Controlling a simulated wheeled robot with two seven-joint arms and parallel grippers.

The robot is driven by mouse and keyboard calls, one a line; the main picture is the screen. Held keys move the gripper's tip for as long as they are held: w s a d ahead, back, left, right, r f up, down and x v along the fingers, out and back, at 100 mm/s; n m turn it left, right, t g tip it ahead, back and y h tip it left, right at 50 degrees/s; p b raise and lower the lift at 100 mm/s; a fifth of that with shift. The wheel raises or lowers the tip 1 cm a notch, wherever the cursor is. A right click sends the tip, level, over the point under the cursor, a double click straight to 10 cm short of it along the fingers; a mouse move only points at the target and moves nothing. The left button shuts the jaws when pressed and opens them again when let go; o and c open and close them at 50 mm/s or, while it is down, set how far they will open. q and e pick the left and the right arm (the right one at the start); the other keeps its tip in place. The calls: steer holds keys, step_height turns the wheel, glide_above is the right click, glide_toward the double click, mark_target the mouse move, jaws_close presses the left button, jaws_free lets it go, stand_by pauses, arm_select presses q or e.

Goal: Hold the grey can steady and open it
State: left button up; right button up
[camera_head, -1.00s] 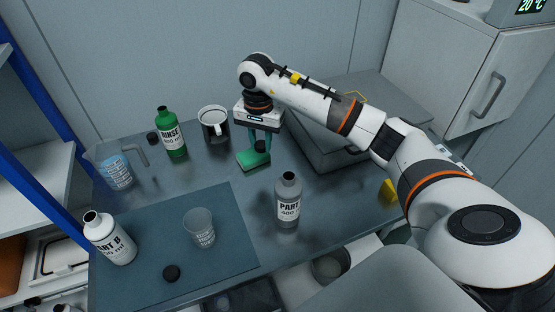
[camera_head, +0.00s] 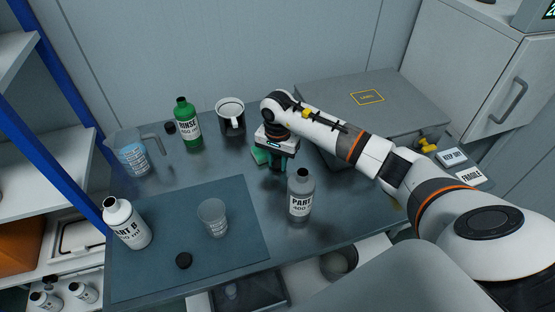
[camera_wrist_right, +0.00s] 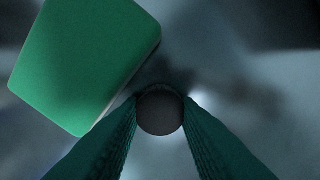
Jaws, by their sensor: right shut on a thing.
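The grey can (camera_head: 299,203), labelled PART and 400, stands upright on the bench in the head view. Its narrow top is dark; I cannot tell whether that is a cap or an open mouth. My right gripper (camera_head: 278,168) is just behind and left of the can, pointing down and apart from it. In the right wrist view, the fingers (camera_wrist_right: 160,118) are shut on a small round black cap (camera_wrist_right: 160,111). The cap's underside is hidden. My left gripper is not in view.
A green sponge block (camera_wrist_right: 85,60) lies beside the right gripper. A white PART B bottle (camera_head: 127,225), a clear cup (camera_head: 213,219) and a black cap (camera_head: 183,261) are on the mat. A green RINSE bottle (camera_head: 187,127), mug (camera_head: 231,117) and jug (camera_head: 131,155) stand behind; a grey case (camera_head: 385,110) is right.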

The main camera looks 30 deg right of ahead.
steer(key=shift+f, duration=0.2)
steer(key=o, duration=0.8)
